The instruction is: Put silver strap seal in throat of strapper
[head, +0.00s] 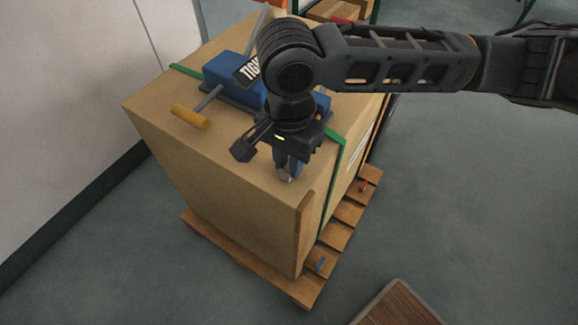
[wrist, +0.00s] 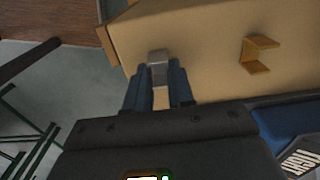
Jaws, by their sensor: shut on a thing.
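The silver strap seal (wrist: 158,56) is between the fingertips of my gripper (wrist: 158,78) in the wrist view. My gripper (head: 289,172) is shut on it, low over the top of the cardboard box near its front corner. In the head view only a small bit of the seal (head: 287,179) shows below the fingers; I cannot tell if it touches the box. The blue strapper (head: 232,72) sits on the box top, behind and left of my gripper. It also shows in the wrist view (wrist: 281,122) at the lower right. Its throat is hidden behind my arm.
A brass-coloured bracket-shaped piece (wrist: 259,53) is on the box top beside the seal. A green strap (head: 330,190) runs down the cardboard box (head: 220,165), which stands on a wooden pallet (head: 235,258).

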